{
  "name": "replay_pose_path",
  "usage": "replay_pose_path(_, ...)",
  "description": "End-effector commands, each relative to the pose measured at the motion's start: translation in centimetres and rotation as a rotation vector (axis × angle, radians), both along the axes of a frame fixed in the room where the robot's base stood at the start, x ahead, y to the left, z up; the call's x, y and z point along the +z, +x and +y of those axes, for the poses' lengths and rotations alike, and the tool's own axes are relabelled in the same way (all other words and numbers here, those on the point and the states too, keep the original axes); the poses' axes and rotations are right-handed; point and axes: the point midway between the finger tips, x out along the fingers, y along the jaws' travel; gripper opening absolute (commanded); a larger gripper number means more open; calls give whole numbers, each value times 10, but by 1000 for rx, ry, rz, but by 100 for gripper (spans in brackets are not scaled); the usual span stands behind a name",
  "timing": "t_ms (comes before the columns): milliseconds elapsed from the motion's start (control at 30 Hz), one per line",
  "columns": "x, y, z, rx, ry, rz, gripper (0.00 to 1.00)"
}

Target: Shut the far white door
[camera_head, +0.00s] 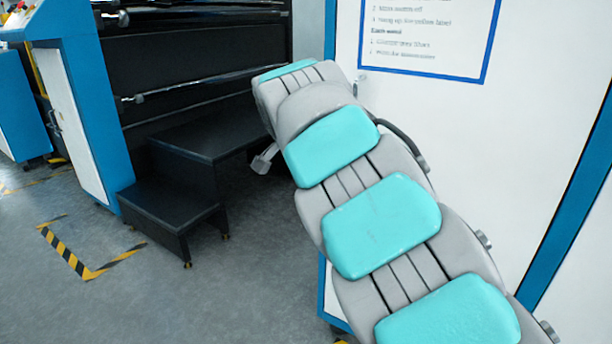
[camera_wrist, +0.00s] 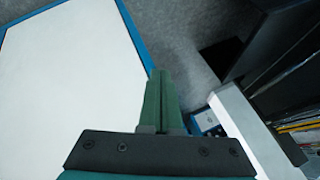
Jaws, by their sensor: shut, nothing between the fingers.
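A large white door panel (camera_head: 430,115) with blue edging fills the right of the head view, partly behind my arm. A white blue-edged panel (camera_wrist: 65,85) fills the left of the wrist view. My gripper (camera_wrist: 161,74) is shut and empty, its green fingers beside that panel's right edge; I cannot tell whether they touch. A narrower white panel (camera_head: 72,125) is on the blue cabinet at the left of the head view. I cannot tell from these views which panel is the far door, or how far it stands open. My gripper's fingers cannot be made out in the head view.
Black steps (camera_head: 175,200) stand before a dark machine (camera_head: 195,60) with rods. A framed notice (camera_head: 428,35) is on the large panel. Grey floor (camera_head: 235,275) is clear at the lower left, with yellow-black tape (camera_head: 68,256). A white part (camera_wrist: 245,130) lies right of my fingers.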

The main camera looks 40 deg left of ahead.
Motion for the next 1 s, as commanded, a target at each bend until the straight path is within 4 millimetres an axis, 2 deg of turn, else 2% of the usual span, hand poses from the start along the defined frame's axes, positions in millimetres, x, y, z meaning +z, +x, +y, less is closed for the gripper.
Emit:
replay_pose_path(433, 39, -23, 19, 6, 3, -2, 0)
replay_pose_path(733, 51, -30, 23, 2, 3, -3, 0)
replay_pose_path(1000, 52, -30, 22, -1, 2, -3, 0)
